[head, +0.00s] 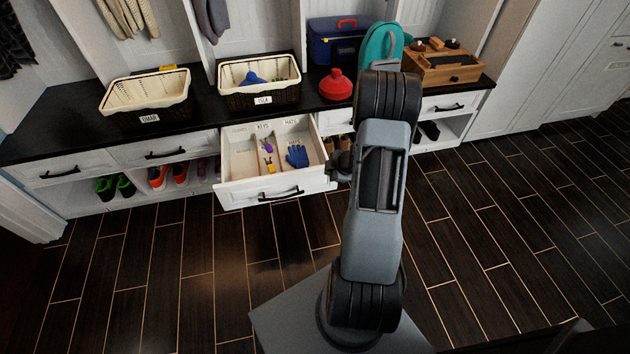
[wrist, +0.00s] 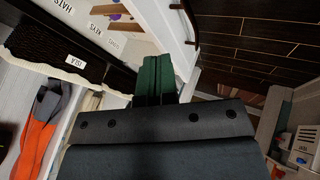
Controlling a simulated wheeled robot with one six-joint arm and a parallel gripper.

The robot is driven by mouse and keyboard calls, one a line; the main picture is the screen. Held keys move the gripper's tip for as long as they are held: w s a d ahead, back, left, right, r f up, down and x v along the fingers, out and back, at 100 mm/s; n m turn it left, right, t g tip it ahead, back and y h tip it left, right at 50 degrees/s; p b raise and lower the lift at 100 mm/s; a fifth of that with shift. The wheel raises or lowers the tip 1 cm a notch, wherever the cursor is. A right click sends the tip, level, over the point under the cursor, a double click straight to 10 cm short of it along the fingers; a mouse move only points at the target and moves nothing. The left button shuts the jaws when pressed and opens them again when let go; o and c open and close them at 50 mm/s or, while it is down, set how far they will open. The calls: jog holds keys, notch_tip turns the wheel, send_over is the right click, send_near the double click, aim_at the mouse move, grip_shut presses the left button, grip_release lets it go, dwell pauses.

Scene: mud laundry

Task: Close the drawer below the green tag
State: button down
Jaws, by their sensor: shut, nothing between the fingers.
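A white drawer (head: 272,190) stands pulled out below the counter, beneath the basket labelled ISLA. Inside are dividers, a blue glove (head: 297,156) and small purple and yellow items (head: 268,156). I see no green tag in either view. The open drawer also shows at the top of the wrist view (wrist: 166,27), with its dark handle at its front. My gripper's green fingers (wrist: 155,72) are together and empty, close to the drawer; whether they touch it I cannot tell. In the head view my arm mostly hides the gripper, just right of the drawer front.
The ISLA basket (head: 258,93) and OMAR basket (head: 147,95) stand on the black counter (head: 60,122). A red round object (head: 335,86), a teal backpack (head: 380,45) and a wooden box (head: 440,66) stand further right. Shoes sit on the low shelf. Floor before the drawer is clear.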

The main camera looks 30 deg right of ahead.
notch_tip(320, 180, down, 3)
jog(key=b, duration=0.4)
send_near(309, 176)
jog(key=shift+n+y, duration=0.3)
jog(key=shift+d+x, duration=0.1)
jog(key=shift+x, duration=1.3)
jog(key=shift+d+x, duration=0.15)
jog(key=shift+x, duration=1.25)
